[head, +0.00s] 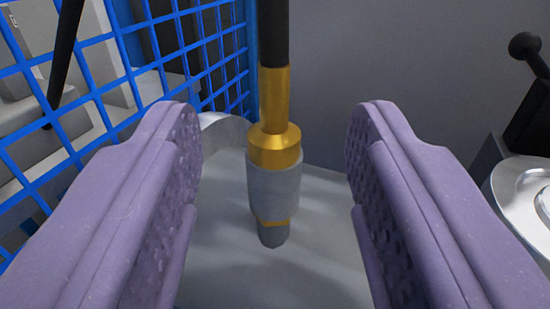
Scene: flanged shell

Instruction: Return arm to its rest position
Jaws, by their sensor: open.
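My gripper (275,140) is open, with its two purple padded fingers on the left and right of the head view. Between the fingers, in the picture, a rod-like tool hangs or stands upright, with a black upper shaft, a gold collar (275,145) and a grey lower sleeve (273,185). Clear gaps show on both sides of it, and neither finger touches it. Its lower tip is narrow and grey; I cannot tell whether it touches the surface below. The rest of my arm is not in view.
A blue wire grid (215,50) runs along the left, with grey equipment behind it. A pale grey surface (320,225) lies below, with a plain grey wall (400,50) behind. At the right are a round metal part (525,190) and a black ball-ended lever (525,45).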

